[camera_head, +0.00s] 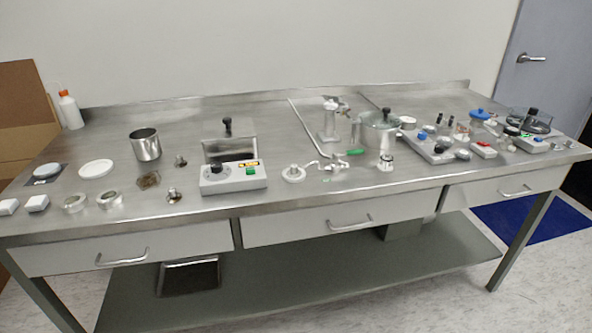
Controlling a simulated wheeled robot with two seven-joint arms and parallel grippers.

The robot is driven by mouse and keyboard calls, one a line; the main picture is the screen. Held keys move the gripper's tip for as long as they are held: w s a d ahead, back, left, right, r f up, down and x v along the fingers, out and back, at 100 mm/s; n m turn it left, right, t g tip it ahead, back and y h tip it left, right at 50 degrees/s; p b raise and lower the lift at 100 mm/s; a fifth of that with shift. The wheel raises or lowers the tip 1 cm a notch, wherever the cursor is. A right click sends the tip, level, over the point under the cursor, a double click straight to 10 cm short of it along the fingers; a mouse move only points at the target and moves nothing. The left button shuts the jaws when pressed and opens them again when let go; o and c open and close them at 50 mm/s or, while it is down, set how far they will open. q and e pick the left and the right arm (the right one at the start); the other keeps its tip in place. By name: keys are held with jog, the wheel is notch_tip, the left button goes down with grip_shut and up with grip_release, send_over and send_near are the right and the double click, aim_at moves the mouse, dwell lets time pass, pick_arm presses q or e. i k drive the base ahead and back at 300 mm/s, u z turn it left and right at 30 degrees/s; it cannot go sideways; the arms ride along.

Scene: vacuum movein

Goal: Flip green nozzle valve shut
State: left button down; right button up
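A small green lever (355,152) shows near the middle of the steel table. It lies roughly level beside the lower left of a clear-lidded steel pot (379,132). It looks like the green nozzle valve's handle, but it is too small to tell how the valve is set. A metal stand with a tap-like top (330,122) is just behind it. A white fitting with a thin curved tube (294,173) lies in front to the left. Neither of my grippers is in view.
The steel table (265,112) has three drawers below its top. A grey control box (233,177) stands left of centre, a small valve piece (385,162) near the front edge. Several small devices crowd the right. A steel cup (145,145) stands left. The floor in front is clear.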

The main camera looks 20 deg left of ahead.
aim_at(335, 154)
jog(key=z, duration=0.75)
jog(key=i, duration=0.6)
jog(key=u, duration=0.75)
